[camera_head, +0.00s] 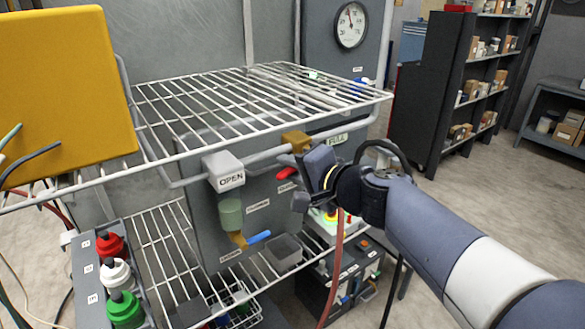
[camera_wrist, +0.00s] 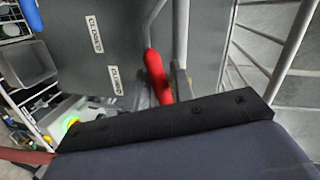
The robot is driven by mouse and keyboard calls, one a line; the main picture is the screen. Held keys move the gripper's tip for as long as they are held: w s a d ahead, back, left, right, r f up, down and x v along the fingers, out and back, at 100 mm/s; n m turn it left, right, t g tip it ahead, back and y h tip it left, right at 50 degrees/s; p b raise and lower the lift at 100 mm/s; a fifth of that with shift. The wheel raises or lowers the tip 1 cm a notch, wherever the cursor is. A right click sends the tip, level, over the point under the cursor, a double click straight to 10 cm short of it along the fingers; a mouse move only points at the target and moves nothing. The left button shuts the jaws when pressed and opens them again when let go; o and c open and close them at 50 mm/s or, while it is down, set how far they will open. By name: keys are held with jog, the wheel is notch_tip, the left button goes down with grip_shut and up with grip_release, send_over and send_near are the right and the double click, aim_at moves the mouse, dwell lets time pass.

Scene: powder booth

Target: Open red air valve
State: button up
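The red air valve handle (camera_head: 286,173) shows on the front of the grey panel (camera_head: 200,236) in the head view. In the wrist view the red handle (camera_wrist: 157,76) points down the picture, toward my gripper, below a grey pipe. My gripper (camera_head: 304,178) is at the right of the handle in the head view. In the wrist view my gripper's two grey fingers (camera_wrist: 163,88) stand apart, one on each side of the red handle. Whether either finger touches it I cannot tell. My gripper's dark body hides the lower part of the wrist view.
A wire shelf (camera_head: 170,150) spans above the panel. A yellow box (camera_head: 65,90) stands far left. A red hose (camera_head: 336,262) hangs below my arm.

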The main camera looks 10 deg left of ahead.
grip_shut()
dwell(0.3)
jog(key=shift+s+r+m+y, duration=0.1)
jog(key=shift+r+m+y, duration=0.45)
jog(key=shift+m, duration=0.75)
jog(key=shift+r, duration=0.2)
jog(key=shift+o, duration=1.4)
grip_release()
jog(key=b+v, duration=0.1)
jog(key=v, duration=0.9)
jog(key=shift+s+d+r+b, duration=0.2)
jog(key=shift+d+r+b, duration=0.1)
jog(key=shift+b, duration=0.1)
